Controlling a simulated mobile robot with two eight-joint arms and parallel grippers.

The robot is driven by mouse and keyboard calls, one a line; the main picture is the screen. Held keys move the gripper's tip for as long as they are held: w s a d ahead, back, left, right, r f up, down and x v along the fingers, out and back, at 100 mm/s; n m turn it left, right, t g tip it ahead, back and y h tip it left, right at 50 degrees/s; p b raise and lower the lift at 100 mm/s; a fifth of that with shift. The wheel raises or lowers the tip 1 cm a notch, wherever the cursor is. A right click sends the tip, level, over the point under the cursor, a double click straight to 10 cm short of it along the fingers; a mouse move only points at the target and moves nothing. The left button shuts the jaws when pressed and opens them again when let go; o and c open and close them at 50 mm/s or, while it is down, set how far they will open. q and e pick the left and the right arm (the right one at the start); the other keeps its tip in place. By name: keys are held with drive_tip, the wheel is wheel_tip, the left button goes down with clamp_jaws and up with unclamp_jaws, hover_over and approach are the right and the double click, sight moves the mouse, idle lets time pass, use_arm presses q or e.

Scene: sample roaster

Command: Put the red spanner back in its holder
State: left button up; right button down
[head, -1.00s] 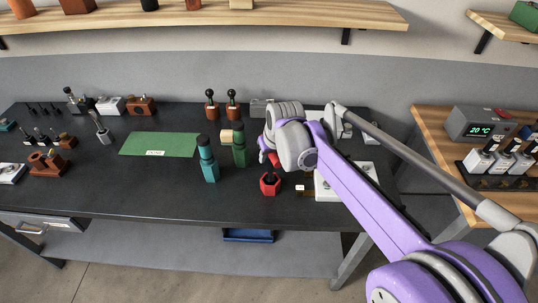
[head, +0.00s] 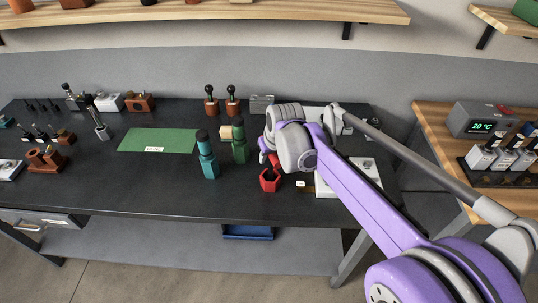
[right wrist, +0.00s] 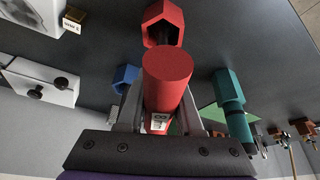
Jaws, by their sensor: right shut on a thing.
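The red spanner (right wrist: 167,80) is a thick red cylinder with a small white label, held between the fingers of my right gripper (right wrist: 160,112). In the head view a short red part of it (head: 275,160) shows below the gripper (head: 268,154); my wrist hides the rest. The red hexagonal holder (head: 270,180) stands on the dark bench just in front of and below the spanner. In the right wrist view the holder (right wrist: 163,12) shows its dark opening just beyond the spanner's end. I cannot tell whether they touch. My left gripper is out of view.
A teal tool (head: 207,158) and a dark green tool (head: 239,147) stand upright left of the holder. A blue hexagonal holder (right wrist: 124,78) is beside the gripper. A small labelled block (head: 300,184) and a white device (head: 365,170) are right. A green mat (head: 158,141) lies left.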

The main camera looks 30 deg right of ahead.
drive_tip(key=shift+f, duration=0.4)
drive_tip(key=shift+c, duration=2.4)
unclamp_jaws()
drive_tip(key=v, duration=1.1)
drive_tip(key=shift+f, duration=0.1)
